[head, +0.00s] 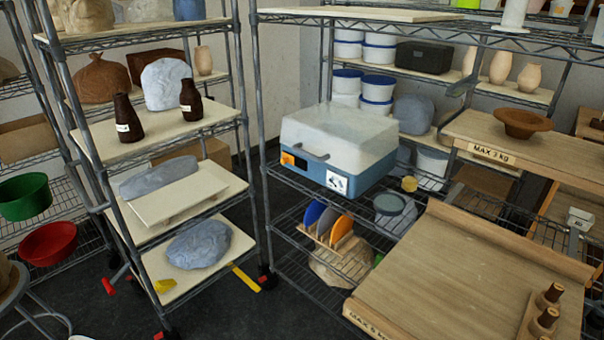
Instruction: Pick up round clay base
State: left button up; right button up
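A round brown clay piece (523,123), wide-rimmed and narrower below, sits on the wooden shelf board marked "MAX 7 KG" (497,153) at the upper right. It looks like the round clay base. It stands upright with clear board around it, and nothing touches it from above. Neither of my grippers shows in the head view, so their places and openings cannot be seen.
A blue and white lidded box (341,145) stands on the middle wire rack. A large wooden board (455,275) below the clay piece is mostly bare, with small dark brown pieces at its right end. A left rack (160,140) holds clay lumps and dark bottles.

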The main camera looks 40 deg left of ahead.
aim_at(191, 104)
jog(key=u, duration=1.75)
jog(key=i+u, duration=0.25)
jog(key=i, duration=0.3)
jog(key=i+l+u, duration=0.15)
jog(key=i+u, duration=0.15)
jog(key=i, duration=0.2)
